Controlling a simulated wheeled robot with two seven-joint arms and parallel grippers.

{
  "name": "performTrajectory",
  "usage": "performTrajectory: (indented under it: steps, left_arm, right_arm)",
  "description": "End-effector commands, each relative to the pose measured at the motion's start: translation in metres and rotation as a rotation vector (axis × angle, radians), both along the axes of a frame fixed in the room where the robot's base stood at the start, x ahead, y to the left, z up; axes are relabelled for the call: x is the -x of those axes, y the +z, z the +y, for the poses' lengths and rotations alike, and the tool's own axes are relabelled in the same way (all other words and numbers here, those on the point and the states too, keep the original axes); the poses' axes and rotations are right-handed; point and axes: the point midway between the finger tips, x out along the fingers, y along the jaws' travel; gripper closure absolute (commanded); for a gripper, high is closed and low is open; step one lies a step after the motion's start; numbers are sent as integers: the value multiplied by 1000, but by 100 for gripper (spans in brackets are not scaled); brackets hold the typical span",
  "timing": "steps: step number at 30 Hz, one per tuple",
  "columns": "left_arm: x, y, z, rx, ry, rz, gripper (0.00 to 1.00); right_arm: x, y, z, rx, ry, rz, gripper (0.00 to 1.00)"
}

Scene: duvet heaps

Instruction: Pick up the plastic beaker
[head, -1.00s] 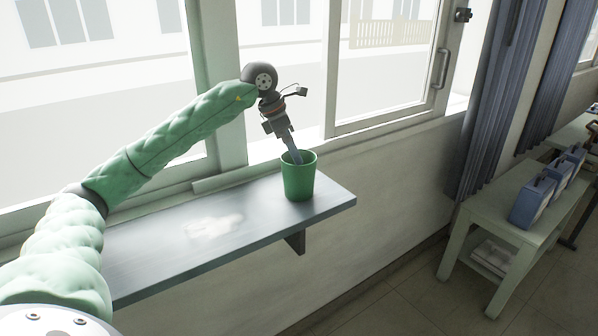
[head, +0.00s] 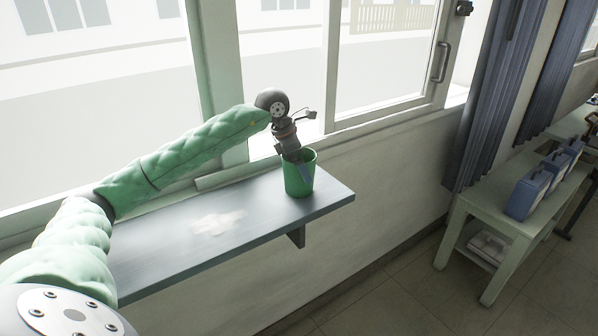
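The green plastic beaker (head: 298,182) stands upright on the shelf (head: 250,228) near its right end, by the window. My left gripper (head: 302,163) reaches down from above at the beaker's mouth. Its fingers go in at the rim and are mostly hidden by the beaker's wall. Whether they are open or shut on the wall cannot be told. The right gripper is not in view.
The shelf's left and middle part is bare apart from a bright patch of light. The window frame (head: 330,70) stands close behind. A pale table (head: 490,225) with several blue cases (head: 528,193) is at the right.

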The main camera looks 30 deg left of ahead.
Motion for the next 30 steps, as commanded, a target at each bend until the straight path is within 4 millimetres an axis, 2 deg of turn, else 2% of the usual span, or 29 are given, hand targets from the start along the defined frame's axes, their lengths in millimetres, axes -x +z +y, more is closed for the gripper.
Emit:
performTrajectory:
  steps: [11,17,25,30]
  left_arm:
    - [-1,-6,-1,-1,0,-1,2]
    - [-1,-5,-1,-1,0,-1,41]
    - [-1,-3,-1,-1,0,-1,41]
    - [-2,13,-1,-1,0,-2,41]
  right_arm:
    - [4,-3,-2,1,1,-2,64]
    - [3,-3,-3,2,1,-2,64]
    - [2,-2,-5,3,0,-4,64]
    - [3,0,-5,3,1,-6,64]
